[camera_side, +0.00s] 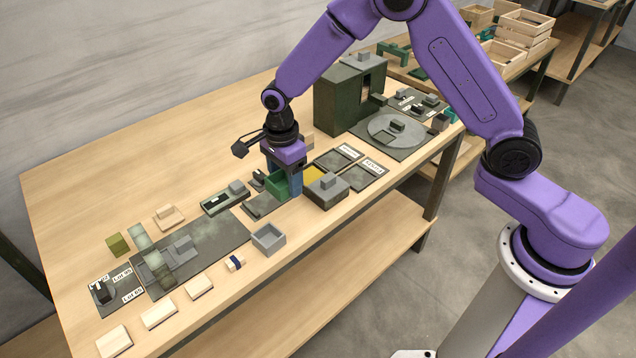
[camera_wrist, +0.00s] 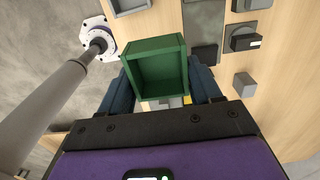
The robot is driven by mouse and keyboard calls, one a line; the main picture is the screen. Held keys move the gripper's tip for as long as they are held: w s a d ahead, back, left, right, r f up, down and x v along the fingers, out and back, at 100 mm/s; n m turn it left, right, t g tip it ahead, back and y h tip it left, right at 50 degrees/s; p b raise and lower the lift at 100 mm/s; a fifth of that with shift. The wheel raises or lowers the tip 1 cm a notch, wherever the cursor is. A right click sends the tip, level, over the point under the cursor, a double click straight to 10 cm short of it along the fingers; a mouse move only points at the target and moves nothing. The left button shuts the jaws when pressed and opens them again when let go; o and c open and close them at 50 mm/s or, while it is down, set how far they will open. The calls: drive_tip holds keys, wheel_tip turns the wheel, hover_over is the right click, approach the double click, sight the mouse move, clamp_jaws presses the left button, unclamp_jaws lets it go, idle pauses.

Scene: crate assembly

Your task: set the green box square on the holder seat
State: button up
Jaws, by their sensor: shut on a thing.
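The green box (camera_wrist: 157,72) is an open-topped square tray held between the two blue fingers of my gripper (camera_wrist: 160,88). In the side view the green box (camera_side: 276,187) shows at my gripper (camera_side: 285,184), above the near half of the table. My gripper is shut on the box's sides. A dark flat plate (camera_side: 258,210) lies just below and left of the box. I cannot tell whether it is the holder seat. The space right under the box is hidden, so I cannot tell whether the box touches anything.
A grey open box (camera_side: 268,238) stands near the front edge, left of my gripper. A large dark green cabinet (camera_side: 342,100) rises behind. The table's back left is clear.

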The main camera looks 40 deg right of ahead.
approach(267, 201)
drive_tip(key=s, duration=0.1)
drive_tip(key=w, duration=0.1)
drive_tip(key=shift+f, duration=3.15)
drive_tip(key=shift+f, duration=0.1)
drive_tip(key=o, duration=1.1)
wheel_tip(267, 201, up, 7)
